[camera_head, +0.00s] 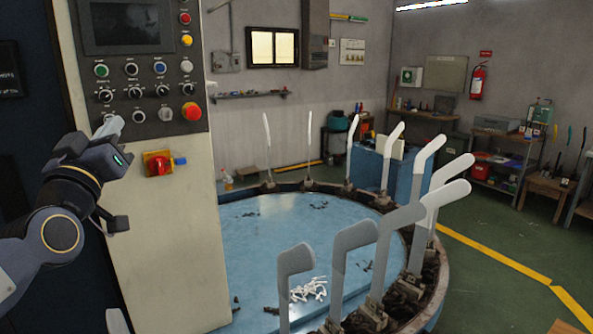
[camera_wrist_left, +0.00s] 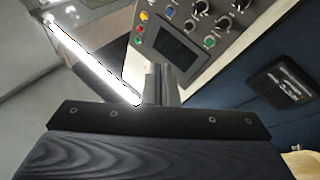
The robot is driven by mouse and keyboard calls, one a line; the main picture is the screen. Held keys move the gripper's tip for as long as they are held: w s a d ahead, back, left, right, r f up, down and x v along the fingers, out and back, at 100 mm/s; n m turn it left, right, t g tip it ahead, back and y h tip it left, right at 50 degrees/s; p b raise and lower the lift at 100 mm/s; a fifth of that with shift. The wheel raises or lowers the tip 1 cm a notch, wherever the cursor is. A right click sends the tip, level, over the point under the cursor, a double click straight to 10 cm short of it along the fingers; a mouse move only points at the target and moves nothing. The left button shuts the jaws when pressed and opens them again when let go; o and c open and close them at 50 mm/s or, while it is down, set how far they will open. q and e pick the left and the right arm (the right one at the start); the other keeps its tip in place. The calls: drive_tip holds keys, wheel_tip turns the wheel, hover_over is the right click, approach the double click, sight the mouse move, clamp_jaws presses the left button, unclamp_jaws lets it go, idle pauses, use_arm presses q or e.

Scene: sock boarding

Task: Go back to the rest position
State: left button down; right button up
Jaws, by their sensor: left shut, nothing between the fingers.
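My left gripper (camera_head: 112,126) is raised at the left in the head view, in front of the control panel's lower buttons. Its pale fingers are together and hold nothing. I cannot tell whether the fingertips touch the panel or are apart from it. In the left wrist view the dark gripper body fills the lower part, and the fingers are mostly hidden behind it.
The control cabinet (camera_head: 170,255) carries a screen, buttons and a red-yellow switch (camera_head: 158,163). Right of it is a round blue table (camera_head: 250,230) ringed with upright grey and white sock forms (camera_head: 352,240). Green floor (camera_head: 480,285) is clear at the right.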

use_arm(q)
drive_tip(key=s+d+f+g+h, duration=0.1)
drive_tip(key=s+d+f+g, duration=0.2)
drive_tip(key=f, duration=1)
drive_tip(key=s+d+f+m+g+h, duration=0.1)
drive_tip(key=s+d+f+g+h, duration=0.1)
drive_tip(key=s+f+g, duration=0.6)
drive_tip(key=s+d+f+m+g+h, duration=0.1)
drive_tip(key=s+d+f+g, duration=0.3)
drive_tip(key=s+f, duration=1.1)
wheel_tip(320, 180, down, 4)
drive_tip(key=shift+s+r+g+h, duration=0.2)
drive_tip(key=shift+g+h, duration=0.3)
drive_tip(key=shift+g, duration=0.5)
drive_tip(key=shift+d, duration=0.1)
